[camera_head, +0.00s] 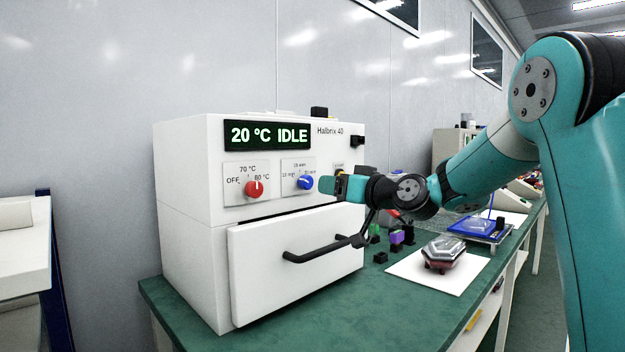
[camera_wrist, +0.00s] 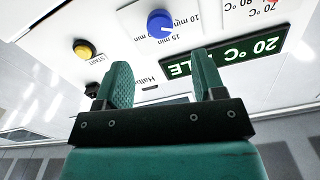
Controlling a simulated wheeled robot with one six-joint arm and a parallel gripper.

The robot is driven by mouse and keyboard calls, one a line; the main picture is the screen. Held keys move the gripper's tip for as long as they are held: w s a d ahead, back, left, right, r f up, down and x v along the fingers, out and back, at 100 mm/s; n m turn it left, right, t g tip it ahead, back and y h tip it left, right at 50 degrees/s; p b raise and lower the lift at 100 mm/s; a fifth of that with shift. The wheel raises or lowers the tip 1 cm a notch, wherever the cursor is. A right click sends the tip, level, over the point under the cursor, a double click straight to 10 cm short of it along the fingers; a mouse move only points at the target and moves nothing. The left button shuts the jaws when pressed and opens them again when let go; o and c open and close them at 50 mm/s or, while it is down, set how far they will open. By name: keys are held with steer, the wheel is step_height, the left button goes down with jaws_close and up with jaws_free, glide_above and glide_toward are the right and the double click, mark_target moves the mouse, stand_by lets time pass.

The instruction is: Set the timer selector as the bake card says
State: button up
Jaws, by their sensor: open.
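The timer selector is a blue knob (camera_head: 305,183) on the white oven's front, with minute labels around it. In the wrist view the blue knob (camera_wrist: 159,23) appears upside down, near "10 min" and "15 min"; I cannot tell its exact setting. My gripper (camera_head: 326,186) is just in front of the panel, right of the knob. In the wrist view my gripper (camera_wrist: 163,68) has its two green fingers spread, with nothing between them and the knob beyond their tips. The oven display (camera_head: 266,135) reads "20 °C IDLE". I cannot make out a bake card.
A red temperature knob (camera_head: 254,189) is left of the timer. A yellow start button (camera_wrist: 84,49) shows in the wrist view. The oven drawer with its black handle (camera_head: 317,250) is shut. A tail lamp (camera_head: 443,253) lies on a white sheet on the green bench (camera_head: 290,325).

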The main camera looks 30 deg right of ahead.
mark_target(309, 182)
steer(key=p+x, duration=0.1)
steer(key=x, duration=0.7)
steer(key=c, duration=0.9)
